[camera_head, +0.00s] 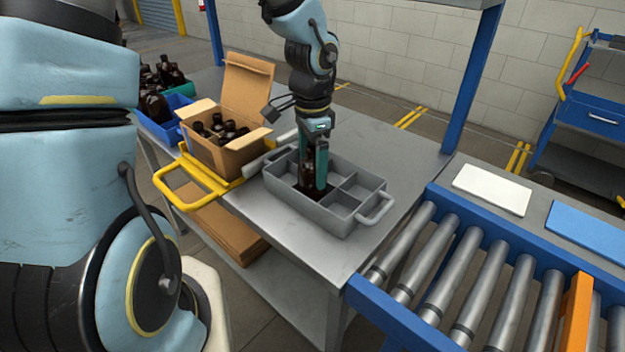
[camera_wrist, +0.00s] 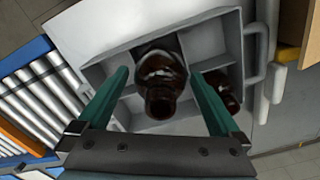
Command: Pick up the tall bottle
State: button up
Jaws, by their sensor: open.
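A dark amber bottle (camera_wrist: 160,85) stands in a compartment of the grey divided tray (camera_head: 354,213), its neck toward the wrist camera. My gripper (camera_head: 315,165) points down into the tray. In the wrist view its two green fingers (camera_wrist: 158,92) are open, one on each side of this bottle, with gaps between. A second dark bottle (camera_wrist: 222,90) lies or stands partly hidden behind the right finger. In the head view the bottle (camera_head: 307,176) is partly covered by my gripper. I cannot tell which bottle is taller.
An open cardboard box (camera_head: 218,156) with several dark bottles stands left of the tray, by a yellow handle (camera_head: 190,180). A roller conveyor (camera_head: 478,275) is at the right. The tray has raised walls and dividers.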

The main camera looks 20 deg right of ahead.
jog(key=shift+c, duration=0.4)
jog(key=c, duration=1.3)
notch_tip(320, 180, up, 10)
jog(key=shift+r+b, duration=0.1)
jog(key=shift+b, duration=0.2)
